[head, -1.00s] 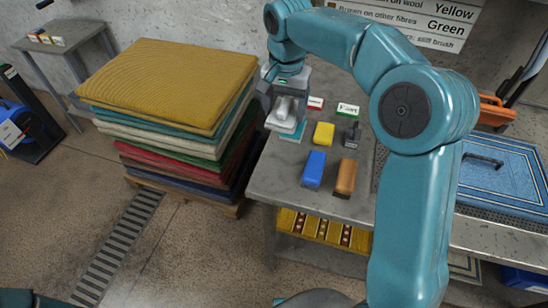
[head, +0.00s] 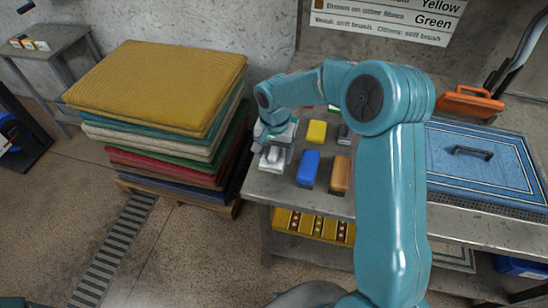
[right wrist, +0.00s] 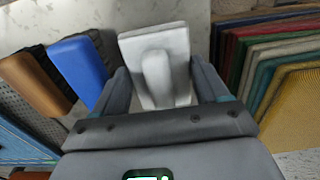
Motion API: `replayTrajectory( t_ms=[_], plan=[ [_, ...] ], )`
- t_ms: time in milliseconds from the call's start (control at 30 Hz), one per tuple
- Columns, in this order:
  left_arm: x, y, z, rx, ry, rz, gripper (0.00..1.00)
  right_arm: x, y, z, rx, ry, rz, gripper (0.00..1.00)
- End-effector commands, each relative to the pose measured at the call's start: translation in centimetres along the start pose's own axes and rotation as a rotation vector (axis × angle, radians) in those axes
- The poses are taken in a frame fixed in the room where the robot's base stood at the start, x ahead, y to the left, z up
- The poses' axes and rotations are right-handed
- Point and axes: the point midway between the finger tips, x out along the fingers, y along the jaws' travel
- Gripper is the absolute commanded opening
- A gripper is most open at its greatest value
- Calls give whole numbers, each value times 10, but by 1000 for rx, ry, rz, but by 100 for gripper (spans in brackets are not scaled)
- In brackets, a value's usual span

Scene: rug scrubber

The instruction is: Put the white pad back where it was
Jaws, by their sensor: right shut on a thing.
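My right gripper (head: 274,140) points down over the left end of the grey table (head: 268,190). It is shut on the white pad (head: 272,161), which hangs near the table's left edge. In the right wrist view the pad (right wrist: 180,40) shows as a flat white slab with a raised grip between the two fingers (right wrist: 158,88). I cannot tell whether the pad touches the tabletop. My left gripper is not in view.
A blue block (head: 308,168), a brown block (head: 340,175), a yellow block (head: 316,131) and a small dark item (head: 344,134) stand right of the pad. Stacked rugs (head: 160,85) rise close on the left. A blue rug (head: 475,165) lies at the right.

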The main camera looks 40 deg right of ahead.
Motion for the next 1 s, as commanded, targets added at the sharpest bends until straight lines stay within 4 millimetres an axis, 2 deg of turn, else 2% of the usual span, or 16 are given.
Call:
replayTrajectory(
  t_ms=[100, 200, 600, 633, 700, 1000],
  plan=[
    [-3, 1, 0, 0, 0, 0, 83, 22, 0, 0, 1, -5, 4, 47],
    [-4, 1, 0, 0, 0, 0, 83, 32, -1, -1, 0, -3, 3, 47],
    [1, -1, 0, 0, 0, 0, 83, 39, -2, -1, 0, -2, 1, 47],
    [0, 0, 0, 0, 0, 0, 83, 38, -1, -1, 0, -2, 1, 80],
    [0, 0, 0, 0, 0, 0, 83, 37, -1, -1, 0, -2, 1, 99],
    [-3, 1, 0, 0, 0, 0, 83, 34, -1, -1, 0, -2, 1, 99]
  ],
)
